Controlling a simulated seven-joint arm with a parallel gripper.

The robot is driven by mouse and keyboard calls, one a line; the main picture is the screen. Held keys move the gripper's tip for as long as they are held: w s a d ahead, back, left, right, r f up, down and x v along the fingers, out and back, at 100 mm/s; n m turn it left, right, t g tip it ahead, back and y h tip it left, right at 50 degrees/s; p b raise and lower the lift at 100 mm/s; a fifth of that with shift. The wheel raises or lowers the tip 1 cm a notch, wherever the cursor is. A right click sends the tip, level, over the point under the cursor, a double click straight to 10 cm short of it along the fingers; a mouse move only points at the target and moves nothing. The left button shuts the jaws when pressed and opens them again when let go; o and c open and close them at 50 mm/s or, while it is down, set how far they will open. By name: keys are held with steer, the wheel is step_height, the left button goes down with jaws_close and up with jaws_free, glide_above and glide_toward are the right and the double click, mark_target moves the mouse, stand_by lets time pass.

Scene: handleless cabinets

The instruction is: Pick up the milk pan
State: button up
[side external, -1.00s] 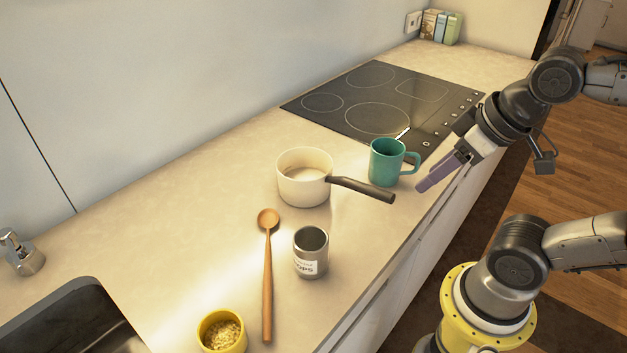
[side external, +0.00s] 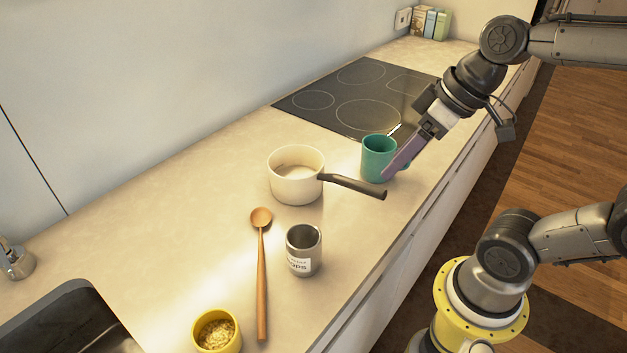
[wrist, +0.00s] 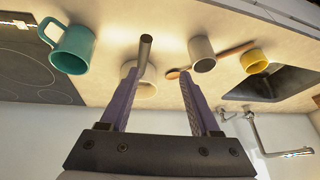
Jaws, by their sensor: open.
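The milk pan (side external: 296,188) is cream-white with a dark handle (side external: 352,185) pointing right toward the counter's front edge. It stands upright on the counter. In the wrist view its handle (wrist: 145,52) is near the left finger, and its body (wrist: 145,90) is partly hidden behind that finger. My gripper (side external: 388,176) has purple fingers and is tilted down to the left, its tips close to the handle's end in the side view. In the wrist view my gripper (wrist: 158,70) is open, with nothing held; whether it touches the handle cannot be told.
A teal mug (side external: 376,152) stands right behind my fingers, which hide part of it. A grey can (side external: 303,257), a wooden spoon (side external: 262,275) and a yellow bowl (side external: 229,343) lie nearer. A black cooktop (side external: 350,98) is behind; a sink (side external: 70,325) is at lower left.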

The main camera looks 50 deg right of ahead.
mark_target(358, 191)
steer(key=w+f, duration=0.2)
steer(key=f, duration=0.2)
steer(key=w+f+m, duration=0.1)
steer(key=w+f, duration=0.2)
steer(key=f, duration=0.2)
steer(key=w+f+m, duration=0.1)
steer(key=w+f, duration=0.2)
steer(key=f, duration=0.2)
steer(key=shift+d+f+g, duration=0.1)
steer(key=shift+d+g, duration=0.2)
jaws_close()
stand_by(1.1)
steer(key=shift+w, duration=0.1)
